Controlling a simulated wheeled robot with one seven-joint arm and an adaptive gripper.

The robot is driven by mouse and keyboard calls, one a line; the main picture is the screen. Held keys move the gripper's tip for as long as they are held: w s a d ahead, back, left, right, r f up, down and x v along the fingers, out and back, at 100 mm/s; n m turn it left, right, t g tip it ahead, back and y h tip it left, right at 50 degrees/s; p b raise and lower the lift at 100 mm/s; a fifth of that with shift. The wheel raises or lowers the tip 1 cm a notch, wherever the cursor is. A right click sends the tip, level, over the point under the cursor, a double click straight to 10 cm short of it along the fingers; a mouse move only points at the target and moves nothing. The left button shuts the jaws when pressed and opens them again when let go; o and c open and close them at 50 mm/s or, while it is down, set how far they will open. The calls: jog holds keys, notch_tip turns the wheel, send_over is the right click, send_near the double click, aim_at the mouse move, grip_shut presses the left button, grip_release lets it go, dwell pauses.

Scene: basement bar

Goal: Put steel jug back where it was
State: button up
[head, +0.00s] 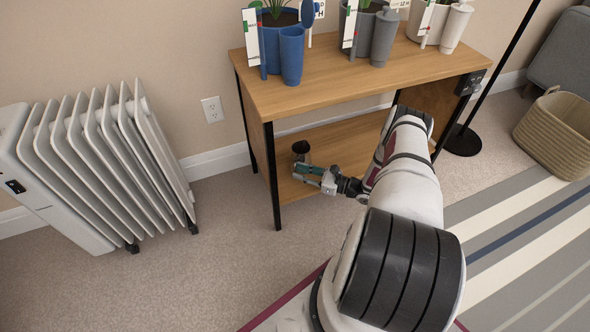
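My gripper (308,172) is at the lower shelf (325,147) of a wooden two-tier table, near its left end. It is small and seen from above and behind, so whether its fingers are open or shut is not clear. A small dark rounded thing (301,147) shows at the far side of the gripper. I cannot tell whether it is the steel jug or a part of the gripper. No steel jug can be clearly made out elsewhere. My arm hides the right part of the lower shelf.
The table's upper top (345,85) holds a blue cup (291,55), a grey cup (384,38) and a white cup (456,28), beside potted plants and cards. Black table legs (272,175) flank the shelf. A white radiator (110,165) stands left; a woven basket (558,133) stands right.

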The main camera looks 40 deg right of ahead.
jog(key=p+v, duration=0.1)
jog(key=v, duration=0.8)
jog(key=shift+p, duration=0.3)
